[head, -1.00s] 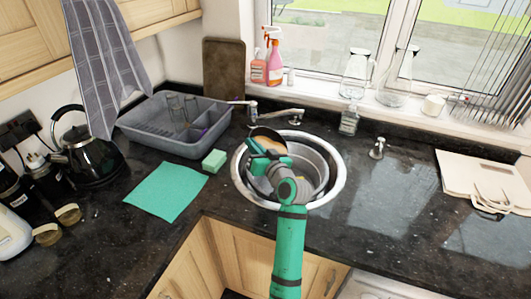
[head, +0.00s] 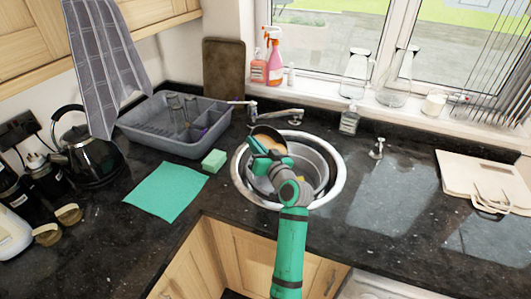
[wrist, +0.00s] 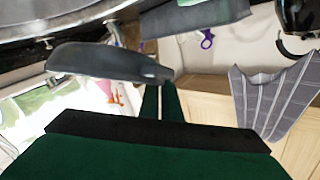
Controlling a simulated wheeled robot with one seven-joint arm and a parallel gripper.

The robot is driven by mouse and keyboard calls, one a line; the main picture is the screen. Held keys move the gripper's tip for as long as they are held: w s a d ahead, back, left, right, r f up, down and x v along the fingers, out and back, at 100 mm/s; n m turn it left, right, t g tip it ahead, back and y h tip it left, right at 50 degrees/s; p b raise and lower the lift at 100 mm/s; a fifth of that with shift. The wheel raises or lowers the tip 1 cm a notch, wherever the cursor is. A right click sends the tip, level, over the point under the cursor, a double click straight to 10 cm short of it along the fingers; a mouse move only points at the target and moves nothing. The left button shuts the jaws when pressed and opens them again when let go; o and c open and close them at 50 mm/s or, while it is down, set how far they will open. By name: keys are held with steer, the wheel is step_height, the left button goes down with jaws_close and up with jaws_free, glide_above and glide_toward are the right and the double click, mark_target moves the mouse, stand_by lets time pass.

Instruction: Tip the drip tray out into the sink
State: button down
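My gripper (head: 265,160) is over the left part of the round steel sink (head: 339,173). It is shut on the rim of the drip tray (head: 268,139), a dark shallow piece with a tan inner face in the head view. The tray is held tilted above the bowl, and my gripper hides part of it. In the wrist view the fingers (wrist: 160,103) meet the edge of the dark tray (wrist: 105,62), seen nearly edge-on. A small yellowish patch shows low in the bowl; I cannot tell what it is.
The faucet (head: 280,112) is behind the sink. A grey dish rack (head: 160,140), green sponge (head: 214,160) and green cloth (head: 166,190) lie left. A soap bottle (head: 349,121) stands behind right. The counter right of the sink is mostly clear.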

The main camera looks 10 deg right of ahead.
steer(key=shift+s+d+r, duration=0.1)
steer(key=shift+r, duration=0.05)
steer(key=shift+d+r+m, duration=0.1)
steer(key=shift+r+m, duration=0.1)
steer(key=shift+m, duration=0.1)
steer(key=shift+s+r+t, duration=0.1)
steer(key=shift+t, duration=0.2)
stand_by(0.4)
steer(key=shift+s+d+r, duration=0.1)
steer(key=shift+d+r, duration=0.1)
steer(key=shift+d+r+m+t, duration=0.15)
steer(key=shift+m+t, duration=0.15)
stand_by(0.5)
steer(key=shift+s+d+r, duration=0.1)
steer(key=shift+s+r, duration=0.05)
stand_by(0.6)
steer(key=shift+s+d+r+m+t, duration=0.45)
steer(key=shift+d+r+m+t, duration=0.2)
steer(key=shift+m+t, duration=0.3)
stand_by(1.2)
steer(key=shift+s+d+r+m, duration=0.1)
steer(key=shift+d+m, duration=0.05)
steer(key=shift+m, duration=0.1)
